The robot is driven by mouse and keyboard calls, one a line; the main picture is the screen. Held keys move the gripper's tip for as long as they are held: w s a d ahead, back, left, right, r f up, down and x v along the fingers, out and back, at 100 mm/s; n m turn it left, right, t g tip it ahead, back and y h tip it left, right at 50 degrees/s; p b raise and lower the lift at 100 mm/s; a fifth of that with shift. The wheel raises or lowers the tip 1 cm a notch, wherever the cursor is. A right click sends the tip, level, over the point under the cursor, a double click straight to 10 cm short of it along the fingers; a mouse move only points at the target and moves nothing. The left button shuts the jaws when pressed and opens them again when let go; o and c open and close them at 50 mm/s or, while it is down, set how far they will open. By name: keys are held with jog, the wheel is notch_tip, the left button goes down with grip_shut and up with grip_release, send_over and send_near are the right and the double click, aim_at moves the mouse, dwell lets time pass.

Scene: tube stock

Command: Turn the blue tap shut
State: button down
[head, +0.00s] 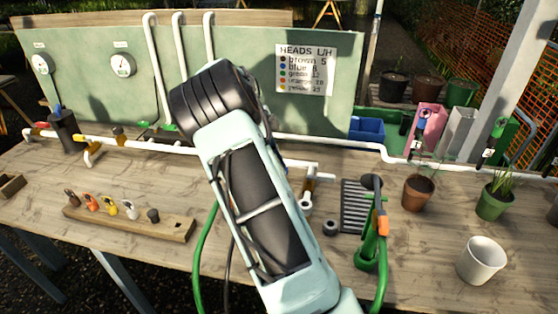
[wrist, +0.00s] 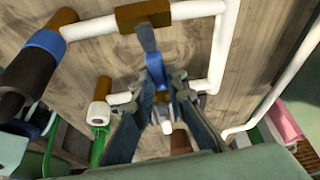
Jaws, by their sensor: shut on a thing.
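The blue tap shows in the wrist view as a blue lever (wrist: 148,40) on a brown valve body (wrist: 144,14) set in a white pipe (wrist: 95,28). My gripper (wrist: 163,76) is shut on the lever, with its fingers around the lever's near end. The lever runs from the valve body down between the fingertips, so its end is partly hidden. In the head view my own arm covers the gripper and most of the tap's surroundings.
White pipe (head: 330,144) runs along the bench. A wooden rack (head: 175,227) of coloured pieces stands at left.

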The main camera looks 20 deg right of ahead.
jog(key=shift+s+a+m, duration=0.15)
jog(key=shift+m, duration=0.35)
jog(key=c, duration=1.9)
grip_release()
jog(key=shift+s, duration=0.1)
jog(key=shift+c, duration=0.2)
jog(key=v, duration=1.2)
jog(key=shift+w, duration=0.25)
